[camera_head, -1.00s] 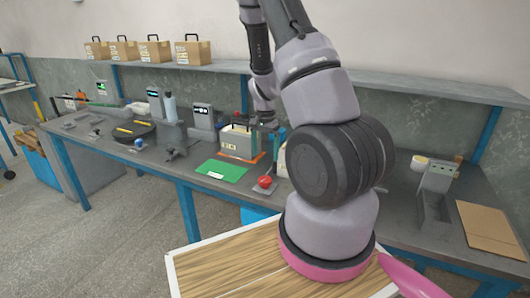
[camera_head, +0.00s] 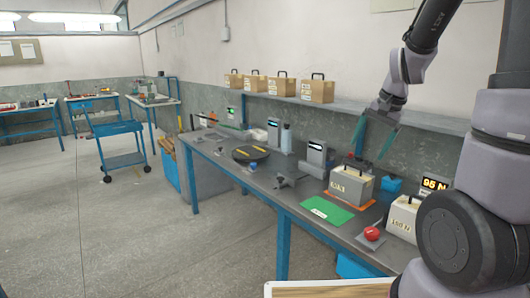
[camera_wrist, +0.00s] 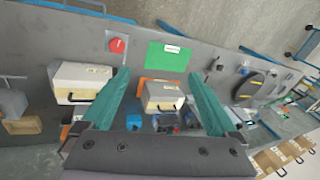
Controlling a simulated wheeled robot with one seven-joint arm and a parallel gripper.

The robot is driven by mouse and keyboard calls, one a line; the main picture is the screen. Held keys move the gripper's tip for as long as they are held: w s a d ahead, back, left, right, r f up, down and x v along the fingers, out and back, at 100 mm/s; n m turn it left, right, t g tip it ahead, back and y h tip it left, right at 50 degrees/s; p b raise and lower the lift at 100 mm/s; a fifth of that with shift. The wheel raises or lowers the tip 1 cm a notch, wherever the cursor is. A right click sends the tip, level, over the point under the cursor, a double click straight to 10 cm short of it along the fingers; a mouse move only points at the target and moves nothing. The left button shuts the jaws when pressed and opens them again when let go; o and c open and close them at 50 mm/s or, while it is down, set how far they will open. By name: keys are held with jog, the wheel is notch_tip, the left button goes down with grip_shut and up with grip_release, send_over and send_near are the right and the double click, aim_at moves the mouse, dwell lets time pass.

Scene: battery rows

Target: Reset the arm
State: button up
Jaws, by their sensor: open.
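My gripper (camera_head: 374,138) hangs in the air above the back of the workbench, near the shelf. Its two green fingers are spread apart with nothing between them. The wrist view looks down past the open gripper (camera_wrist: 158,73) onto the bench. A beige handled box (camera_head: 350,188) sits upright on an orange mat (camera_head: 368,206), below the fingers and apart from them. This box (camera_wrist: 163,97) shows between the fingers in the wrist view. A second pale box (camera_head: 403,218) stands to its right, partly hidden by my arm in the head view.
A green mat (camera_head: 327,210) and a red button (camera_head: 371,233) lie along the bench front. A display reading 95 N (camera_head: 435,185) stands behind. Several cardboard-coloured boxes (camera_head: 282,90) line the shelf (camera_head: 300,98). Open floor (camera_head: 130,240) lies to the left.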

jog(key=s+a+r+n+t, duration=0.2)
jog(key=s+r, duration=0.5)
jog(key=s, duration=0.1)
jog(key=s+a+r+n+t, duration=0.2)
jog(key=s+a+r, duration=0.1)
jog(key=s+r, duration=0.5)
dwell(0.3)
